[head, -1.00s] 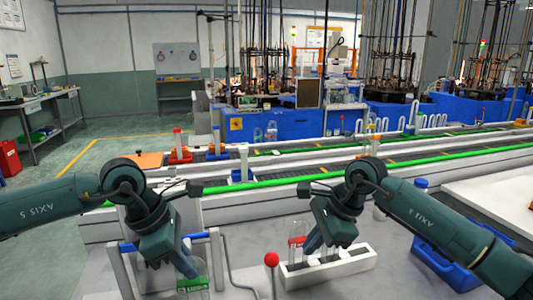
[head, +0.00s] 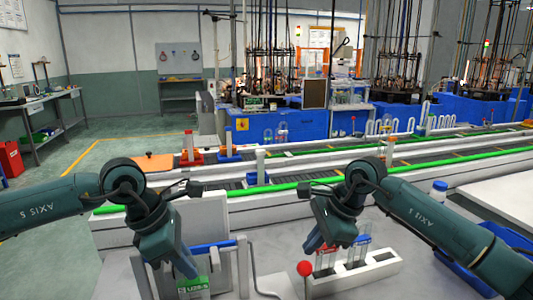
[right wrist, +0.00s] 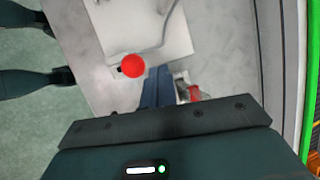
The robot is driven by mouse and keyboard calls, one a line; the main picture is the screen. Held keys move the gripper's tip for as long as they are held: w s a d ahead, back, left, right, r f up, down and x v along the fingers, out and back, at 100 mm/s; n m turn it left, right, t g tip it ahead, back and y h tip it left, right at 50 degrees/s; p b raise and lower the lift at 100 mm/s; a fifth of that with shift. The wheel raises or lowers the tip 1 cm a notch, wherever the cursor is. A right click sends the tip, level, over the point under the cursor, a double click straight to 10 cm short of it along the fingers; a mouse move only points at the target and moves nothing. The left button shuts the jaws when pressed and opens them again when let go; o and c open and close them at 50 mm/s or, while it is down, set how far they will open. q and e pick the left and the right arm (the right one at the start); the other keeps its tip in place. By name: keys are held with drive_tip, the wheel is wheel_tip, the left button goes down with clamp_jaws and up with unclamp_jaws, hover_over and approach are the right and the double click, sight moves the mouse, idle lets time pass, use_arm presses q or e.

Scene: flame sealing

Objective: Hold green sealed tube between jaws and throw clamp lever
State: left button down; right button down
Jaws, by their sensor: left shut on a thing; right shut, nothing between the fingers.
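My left gripper (head: 188,272) is shut on the green-labelled tube (head: 195,287), at the bottom edge of the head view. Only part of the tube shows. A clamp frame with a blue bar (head: 214,244) stands just behind and beside it; I cannot tell whether the tube is between the jaws. A lever with a red ball knob (head: 304,268) stands right of the frame. My right gripper (head: 312,247) is shut and empty, above and close to the knob in the head view. In the right wrist view, the red knob (right wrist: 132,65) is just left of my blue fingers (right wrist: 157,84).
A white rack (head: 378,272) right of the knob holds tubes with red (head: 325,262) and blue (head: 358,241) markings. A blue tray (head: 492,238) and a blue-capped bottle (head: 439,192) are farther right. A conveyor with a green rail (head: 285,187) runs behind the bench.

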drive_tip(key=shift+x, duration=2.3)
use_arm(q)
drive_tip(key=shift+w, duration=0.2)
drive_tip(key=shift+w+a, duration=0.3)
drive_tip(key=shift+w, duration=0.7)
drive_tip(key=shift+w+a, duration=0.25)
drive_tip(key=shift+w, duration=0.7)
use_arm(e)
drive_tip(key=shift+s+d+r, duration=0.2)
drive_tip(key=shift+s+r, duration=0.1)
drive_tip(key=shift+s, duration=0.35)
drive_tip(key=shift+s+d+r, duration=0.2)
drive_tip(key=shift+s+r, duration=0.1)
drive_tip(key=shift+s, duration=0.5)
